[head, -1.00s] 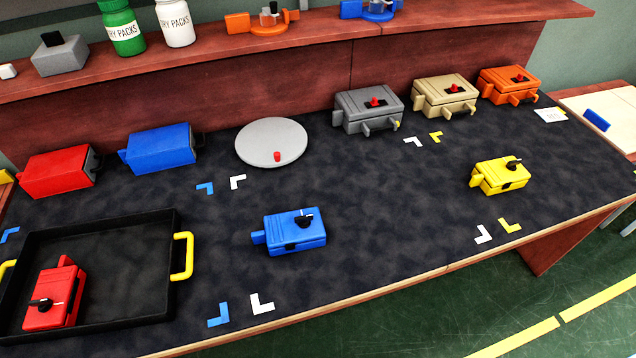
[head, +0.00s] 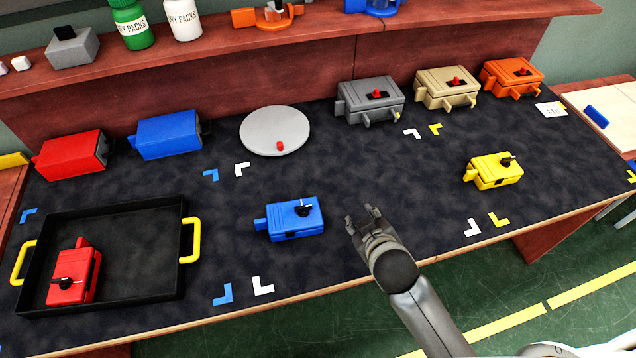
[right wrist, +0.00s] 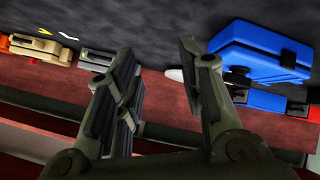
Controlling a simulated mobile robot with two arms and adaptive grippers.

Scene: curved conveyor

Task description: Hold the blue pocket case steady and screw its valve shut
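The blue pocket case (head: 293,222) lies on the dark table mat, left of my right gripper. Its valve (head: 303,209), a black knob with a light mark, sits on the top face. My right gripper (head: 363,219) is open and empty, a short way right of the case and not touching it. In the right wrist view the two fingers (right wrist: 158,85) are spread apart, with the blue case (right wrist: 262,55) beyond them at the upper right. My left gripper is not in the head view.
A black tray (head: 110,208) with yellow handles holds a red case (head: 73,278) at the left. A yellow case (head: 493,170) lies at the right. A grey disc (head: 272,132) and several larger boxes line the back. The mat around the blue case is clear.

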